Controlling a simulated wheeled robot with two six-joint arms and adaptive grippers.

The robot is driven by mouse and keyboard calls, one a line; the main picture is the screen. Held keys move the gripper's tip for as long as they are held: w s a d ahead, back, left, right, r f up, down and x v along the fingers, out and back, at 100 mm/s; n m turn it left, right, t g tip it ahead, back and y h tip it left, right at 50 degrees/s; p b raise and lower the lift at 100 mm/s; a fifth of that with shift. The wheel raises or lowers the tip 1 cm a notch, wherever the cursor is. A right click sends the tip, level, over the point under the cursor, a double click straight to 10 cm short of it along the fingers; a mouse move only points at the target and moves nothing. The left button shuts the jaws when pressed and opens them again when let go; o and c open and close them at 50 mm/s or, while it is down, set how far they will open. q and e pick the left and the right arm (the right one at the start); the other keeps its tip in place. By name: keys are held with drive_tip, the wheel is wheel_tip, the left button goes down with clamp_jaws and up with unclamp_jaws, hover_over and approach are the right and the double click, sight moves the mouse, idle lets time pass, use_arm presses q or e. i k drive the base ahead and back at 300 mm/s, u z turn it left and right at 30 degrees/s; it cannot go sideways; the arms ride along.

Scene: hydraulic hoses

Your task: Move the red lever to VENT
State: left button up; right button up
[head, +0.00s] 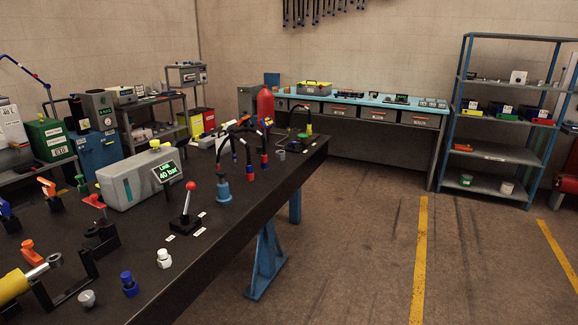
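The red lever (191,186) is a red ball knob on a thin light rod. It rises from a small black base (185,224) on the dark workbench, and the rod stands close to upright. Small white labels (199,232) lie on the bench beside the base; their text is too small to read, so I cannot tell which one is VENT. A grey box with a display (166,172) reading "LINE 40 bar" stands behind the lever. Neither of my grippers shows in the head view.
The dark workbench (230,235) also carries a blue fitting (223,192), black hoses (240,133), a white fitting (164,258), a blue fitting (129,284) and a yellow cylinder (14,286). Open floor (370,230) lies to the right. A blue shelf rack (465,95) stands farther back.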

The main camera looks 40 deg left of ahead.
sight(190, 186)
drive_tip(key=z, duration=0.05)
drive_tip(key=i, duration=1.65)
drive_tip(key=u, duration=0.45)
drive_tip(key=i, duration=0.95)
drive_tip(key=u, duration=1.7)
drive_tip(key=i, duration=0.85)
drive_tip(key=u, duration=0.75)
